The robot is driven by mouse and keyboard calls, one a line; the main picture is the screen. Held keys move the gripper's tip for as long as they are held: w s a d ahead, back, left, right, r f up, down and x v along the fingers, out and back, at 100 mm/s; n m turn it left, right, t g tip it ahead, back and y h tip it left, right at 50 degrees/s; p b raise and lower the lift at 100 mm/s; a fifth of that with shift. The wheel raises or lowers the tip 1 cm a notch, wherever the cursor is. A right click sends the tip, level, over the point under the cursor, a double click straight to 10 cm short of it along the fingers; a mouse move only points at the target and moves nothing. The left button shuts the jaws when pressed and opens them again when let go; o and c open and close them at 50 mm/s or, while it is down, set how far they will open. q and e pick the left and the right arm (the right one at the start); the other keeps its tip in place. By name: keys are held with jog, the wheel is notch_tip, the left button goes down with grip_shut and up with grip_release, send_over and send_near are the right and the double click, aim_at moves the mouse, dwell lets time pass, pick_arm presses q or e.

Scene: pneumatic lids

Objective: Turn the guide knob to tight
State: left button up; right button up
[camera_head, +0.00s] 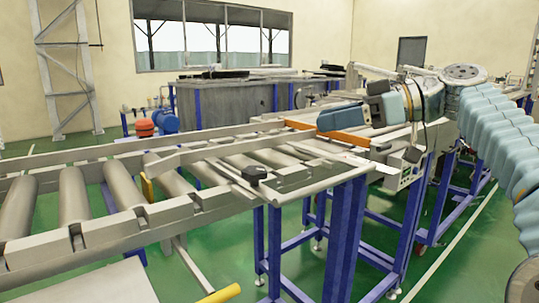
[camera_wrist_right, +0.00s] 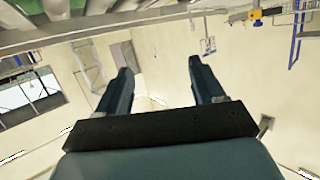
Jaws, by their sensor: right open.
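A small black knob (camera_head: 255,174), which looks like the guide knob, sits on the near side rail of the roller conveyor (camera_head: 180,212) in the head view. Its tight or loose setting is too small to read. My right gripper (camera_head: 326,118) is beyond and to the right of the knob, above the conveyor line and clear of the knob. In the right wrist view my right gripper (camera_wrist_right: 160,68) has its two fingers spread, with nothing between them. My left gripper is in neither view.
An orange bar (camera_head: 342,136) lies below my right gripper. A yellow bracket (camera_head: 148,190) stands by the rollers, and a yellow rounded bar (camera_head: 220,294) shows at the bottom edge. Blue legs (camera_head: 345,235) support the frame. Green floor is open at the lower right.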

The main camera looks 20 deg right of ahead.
aim_at(261, 169)
jog(key=s+f+n+g, duration=0.2)
jog(key=s+g, duration=0.1)
jog(key=s, duration=0.1)
jog(key=x, duration=1.3)
jog(key=shift+a+f+p, duration=0.2)
jog(key=shift+f+p, duration=0.1)
